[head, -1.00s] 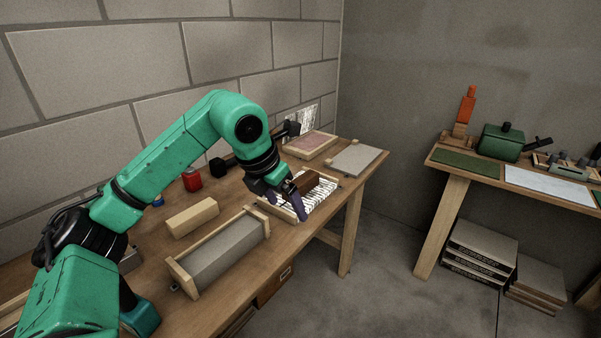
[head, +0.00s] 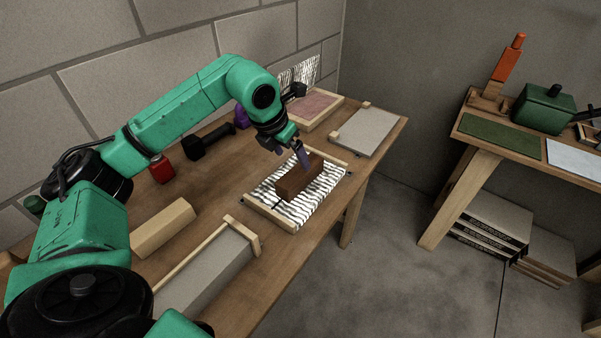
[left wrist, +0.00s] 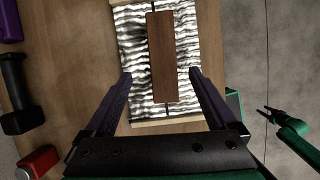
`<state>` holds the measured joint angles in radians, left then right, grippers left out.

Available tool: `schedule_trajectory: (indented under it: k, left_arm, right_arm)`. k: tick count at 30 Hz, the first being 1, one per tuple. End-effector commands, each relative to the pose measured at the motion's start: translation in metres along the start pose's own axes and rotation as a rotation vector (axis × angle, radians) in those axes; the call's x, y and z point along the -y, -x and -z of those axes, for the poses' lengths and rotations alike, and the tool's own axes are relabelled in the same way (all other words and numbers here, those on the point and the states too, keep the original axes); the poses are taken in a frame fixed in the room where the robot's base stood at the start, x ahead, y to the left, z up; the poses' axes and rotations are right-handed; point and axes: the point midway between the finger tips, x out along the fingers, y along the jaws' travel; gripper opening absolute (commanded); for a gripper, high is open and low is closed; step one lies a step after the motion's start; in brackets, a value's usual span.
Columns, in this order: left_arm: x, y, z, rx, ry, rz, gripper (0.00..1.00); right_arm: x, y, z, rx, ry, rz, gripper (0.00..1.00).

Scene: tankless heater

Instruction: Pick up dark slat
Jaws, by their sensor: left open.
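The dark slat (head: 299,178) is a brown wooden block lying on a black-and-white striped tray (head: 322,207) with pale wooden end rails. In the left wrist view the slat (left wrist: 162,55) lies lengthwise, its near end between the line of my fingers. My left gripper (head: 301,158) is above and just behind the slat in the head view. Its purple fingers are spread wide, one on each side of the slat, in the left wrist view (left wrist: 157,85), with nothing held. Whether the fingers are at the slat's height is hard to tell.
A pale wooden block (head: 163,228) and a grey panel with wooden rails (head: 205,272) lie nearer on the bench. A grey board (head: 366,131) lies beyond the tray.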

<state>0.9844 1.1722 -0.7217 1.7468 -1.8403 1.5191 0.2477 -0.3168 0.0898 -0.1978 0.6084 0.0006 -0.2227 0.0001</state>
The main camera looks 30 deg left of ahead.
Motion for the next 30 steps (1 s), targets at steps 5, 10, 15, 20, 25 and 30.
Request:
schedule_trajectory:
  k: [5,10,15,20,25,30]
  left_arm:
    - [0.003,-0.021,0.0,-0.002,0.0,0.001,0.91]
    - [0.008,-0.054,0.001,-0.002,0.002,0.002,0.91]
    - [0.008,-0.064,0.001,0.002,0.0,0.0,0.91]
    - [0.007,-0.064,0.001,0.002,0.0,-0.001,0.72]
    - [0.007,-0.064,0.001,0.002,0.001,-0.001,0.07]
    - [0.007,-0.063,0.001,0.003,0.001,0.0,0.0]
  right_arm:
    - [-0.001,0.008,0.014,-0.023,0.0,-0.001,0.5]
    - [0.003,0.016,0.028,-0.046,-0.003,0.004,0.5]
    - [0.007,0.015,0.026,-0.042,-0.004,0.01,0.5]
    - [0.008,0.015,0.024,-0.038,-0.003,0.011,0.5]
    - [0.008,0.015,0.021,-0.034,-0.002,0.011,0.5]
    - [0.006,0.015,0.02,-0.032,-0.001,0.009,0.5]
